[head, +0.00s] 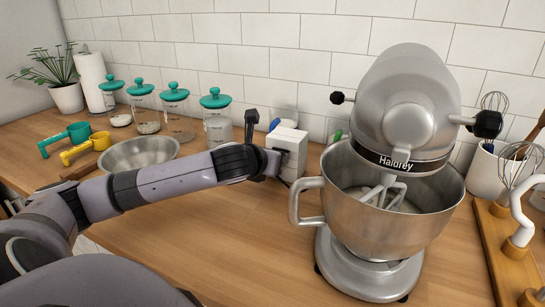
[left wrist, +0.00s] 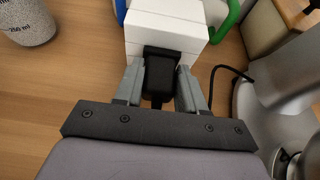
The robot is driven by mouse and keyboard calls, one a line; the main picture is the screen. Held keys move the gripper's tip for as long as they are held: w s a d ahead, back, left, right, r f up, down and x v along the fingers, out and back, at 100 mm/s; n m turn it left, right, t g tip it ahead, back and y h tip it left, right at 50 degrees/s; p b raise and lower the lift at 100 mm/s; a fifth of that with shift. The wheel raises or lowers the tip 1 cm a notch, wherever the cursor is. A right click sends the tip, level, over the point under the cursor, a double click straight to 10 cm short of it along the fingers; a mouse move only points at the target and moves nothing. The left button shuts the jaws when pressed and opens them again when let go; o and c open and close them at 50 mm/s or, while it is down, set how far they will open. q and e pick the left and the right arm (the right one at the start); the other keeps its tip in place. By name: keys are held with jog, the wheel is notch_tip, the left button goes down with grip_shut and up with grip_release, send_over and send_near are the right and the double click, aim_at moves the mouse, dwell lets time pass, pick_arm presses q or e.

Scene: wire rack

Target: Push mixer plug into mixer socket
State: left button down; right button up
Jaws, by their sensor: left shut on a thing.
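The mixer plug (left wrist: 160,75) is a black block between the two grey fingers of my left gripper (left wrist: 160,88), which is shut on it. Its front end meets the face of the white socket box (left wrist: 167,28); I cannot tell how deep it sits. In the head view my left gripper (head: 275,164) is at the near left side of the socket box (head: 292,146), and the plug is hidden there. The silver mixer (head: 400,100) with its steel bowl (head: 390,225) stands to the right of the box. My right gripper is not in view.
A black cord (left wrist: 228,69) runs beside my gripper toward the mixer base (left wrist: 265,120). Blue and green handles show behind the box. A steel bowl (head: 138,153), measuring cups and teal-lidded jars (head: 216,110) stand left. The counter in front of the box is clear.

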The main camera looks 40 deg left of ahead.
pick_arm(q)
jog(key=shift+w+a+r+p, duration=0.1)
jog(key=shift+w+r+p, duration=0.15)
jog(key=shift+p, duration=0.35)
dwell(1.1)
jog(key=c, duration=1)
grip_release()
jog(key=o, duration=0.4)
jog(key=shift+w+f, duration=0.1)
jog(key=shift+f, duration=0.05)
jog(key=shift+p+v, duration=1.3)
jog(key=shift+v, duration=1.8)
jog(key=shift+f, duration=0.15)
